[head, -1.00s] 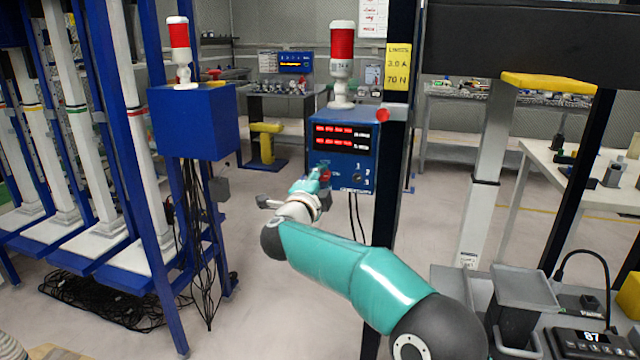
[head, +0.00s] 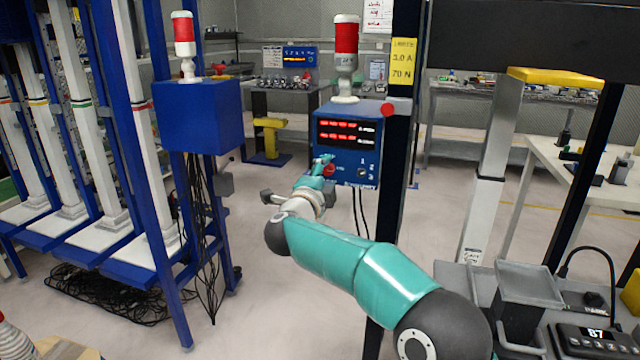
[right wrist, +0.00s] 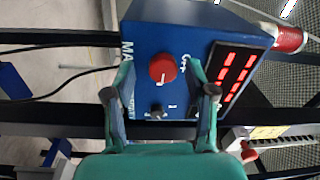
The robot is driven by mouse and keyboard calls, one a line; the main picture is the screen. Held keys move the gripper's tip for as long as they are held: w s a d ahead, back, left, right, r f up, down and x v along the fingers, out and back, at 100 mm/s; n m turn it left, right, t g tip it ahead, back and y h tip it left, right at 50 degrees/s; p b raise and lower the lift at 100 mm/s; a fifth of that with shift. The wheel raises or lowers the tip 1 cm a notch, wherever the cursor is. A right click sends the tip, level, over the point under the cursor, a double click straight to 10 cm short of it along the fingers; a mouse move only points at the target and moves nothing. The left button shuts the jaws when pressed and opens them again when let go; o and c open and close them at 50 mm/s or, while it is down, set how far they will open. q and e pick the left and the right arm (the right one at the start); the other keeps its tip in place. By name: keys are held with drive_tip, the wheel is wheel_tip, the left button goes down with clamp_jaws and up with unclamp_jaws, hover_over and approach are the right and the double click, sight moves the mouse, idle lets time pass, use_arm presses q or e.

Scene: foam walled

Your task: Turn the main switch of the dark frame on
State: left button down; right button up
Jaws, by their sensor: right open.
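The dark frame's blue control box (head: 345,140) hangs on the left side of a dark upright. Its main switch is a red round knob (right wrist: 162,68) on the front face, which also shows in the head view (head: 329,170), partly covered by my gripper. My right gripper (right wrist: 161,80) is open at the face of the box. In the right wrist view its two teal fingers lie on either side of the knob, with gaps to it. Whether the fingertips reach the knob in depth I cannot tell. My left gripper is not in view.
A small black selector (right wrist: 157,112) sits beside the knob, and lit red displays (head: 342,130) are on the box. A red button (head: 388,109) is on the upright. A blue frame with another blue box (head: 198,117) stands left. Grey floor lies between.

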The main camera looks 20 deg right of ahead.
drive_tip(key=v, duration=1.1)
drive_tip(key=shift+s+a+f, duration=0.15)
drive_tip(key=shift+s+a, duration=0.15)
